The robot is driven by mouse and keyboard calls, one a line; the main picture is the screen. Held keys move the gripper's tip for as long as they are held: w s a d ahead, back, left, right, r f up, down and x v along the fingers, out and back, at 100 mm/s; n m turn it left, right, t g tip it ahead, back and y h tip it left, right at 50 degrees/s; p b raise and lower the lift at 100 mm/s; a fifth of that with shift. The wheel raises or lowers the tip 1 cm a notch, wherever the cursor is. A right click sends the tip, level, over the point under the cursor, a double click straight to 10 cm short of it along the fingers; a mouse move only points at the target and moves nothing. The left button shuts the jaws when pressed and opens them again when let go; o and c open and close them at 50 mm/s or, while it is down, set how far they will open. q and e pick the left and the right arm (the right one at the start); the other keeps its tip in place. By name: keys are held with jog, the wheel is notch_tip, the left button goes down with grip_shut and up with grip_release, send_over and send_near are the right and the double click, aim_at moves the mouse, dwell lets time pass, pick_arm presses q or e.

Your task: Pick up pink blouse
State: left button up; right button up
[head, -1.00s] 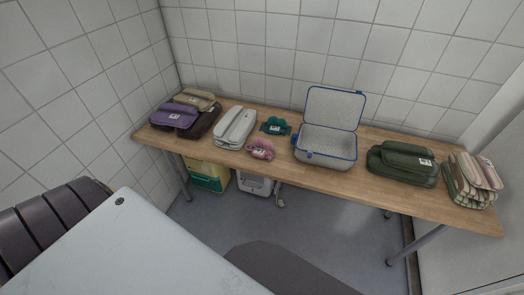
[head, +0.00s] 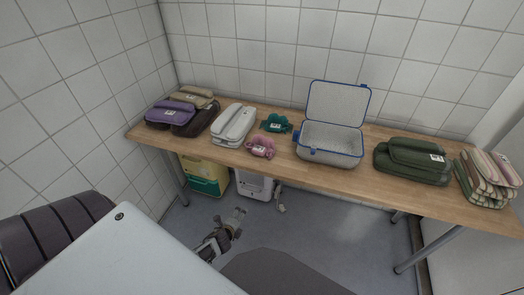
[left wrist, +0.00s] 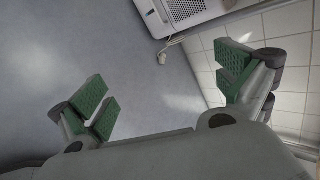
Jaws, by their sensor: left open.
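The pink blouse (head: 261,147) is a small folded bundle with a white tag. It lies near the front edge of the wooden table (head: 290,172), below the teal folded garment (head: 276,123). My left gripper (head: 236,217) is low in front of the table, below the tabletop and apart from the blouse. In the left wrist view its green-padded fingers (left wrist: 165,85) are wide apart with nothing between them. The blouse is not in the left wrist view. My right gripper is not in view.
Purple (head: 170,112), dark green (head: 412,161) and striped (head: 488,177) garments lie farther out. A yellow-green box (head: 204,177) and a white appliance (head: 253,186) stand under the table.

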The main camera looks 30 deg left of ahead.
aim_at(261, 140)
pick_arm(q)
jog(key=w+r+m+t+b, duration=0.1)
jog(key=w+r+m+t, duration=0.2)
jog(key=r, duration=0.7)
jog(key=w+r+m+t+b, duration=0.2)
jog(key=w+r+m, duration=0.1)
jog(key=r+m, duration=0.5)
jog(key=w+r+m+t+b, duration=0.1)
jog(key=w+r+m+t, duration=0.2)
jog(key=r, duration=1)
jog(key=w+m, duration=0.1)
jog(key=m, duration=0.2)
jog(key=shift+d+r+t+b, duration=0.2)
jog(key=shift+r+t+b, duration=0.1)
jog(key=shift+r+b, duration=0.1)
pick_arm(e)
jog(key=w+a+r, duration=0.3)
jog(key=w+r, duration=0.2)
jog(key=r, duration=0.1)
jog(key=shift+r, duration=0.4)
pick_arm(q)
jog(key=shift+w+f, duration=0.1)
jog(key=shift+w, duration=0.05)
